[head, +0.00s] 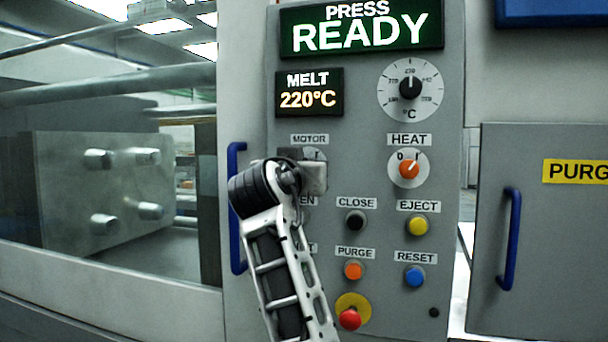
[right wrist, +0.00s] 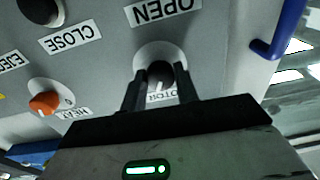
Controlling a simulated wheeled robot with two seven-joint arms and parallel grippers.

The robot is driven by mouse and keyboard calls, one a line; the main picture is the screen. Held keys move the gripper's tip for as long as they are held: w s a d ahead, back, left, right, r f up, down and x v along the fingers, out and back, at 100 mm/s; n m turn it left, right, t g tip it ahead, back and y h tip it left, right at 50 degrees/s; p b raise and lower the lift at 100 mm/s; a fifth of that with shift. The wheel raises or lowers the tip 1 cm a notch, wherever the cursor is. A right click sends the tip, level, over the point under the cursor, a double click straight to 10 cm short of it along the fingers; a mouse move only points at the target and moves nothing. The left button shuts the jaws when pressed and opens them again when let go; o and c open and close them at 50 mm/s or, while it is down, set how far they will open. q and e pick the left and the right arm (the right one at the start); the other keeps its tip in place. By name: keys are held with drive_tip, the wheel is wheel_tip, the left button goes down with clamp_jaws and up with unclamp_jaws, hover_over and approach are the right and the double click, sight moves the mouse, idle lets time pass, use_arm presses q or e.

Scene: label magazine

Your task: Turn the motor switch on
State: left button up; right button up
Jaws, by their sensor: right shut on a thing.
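The motor switch sits under the MOTOR label on the grey control panel. The knob's exact pointing direction is hidden. My left gripper is not in view.
Close to the switch are the orange heat knob (head: 409,169), the black CLOSE button (head: 356,222) and a blue handle (head: 237,210) at left. The red emergency button (head: 350,318) is lower. The READY display (head: 361,30) and melt display (head: 309,92) are lit above.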

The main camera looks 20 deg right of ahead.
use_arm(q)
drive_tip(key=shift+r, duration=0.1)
use_arm(e)
drive_tip(key=shift+m, duration=0.5)
drive_tip(key=o, duration=1)
drive_tip(key=shift+c, duration=0.2)
use_arm(q)
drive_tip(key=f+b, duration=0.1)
drive_tip(key=b, duration=0.2)
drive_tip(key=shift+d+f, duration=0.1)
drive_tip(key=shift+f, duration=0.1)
use_arm(e)
drive_tip(key=r+v, duration=0.1)
drive_tip(key=v, duration=1.5)
drive_tip(key=shift+f, duration=0.45)
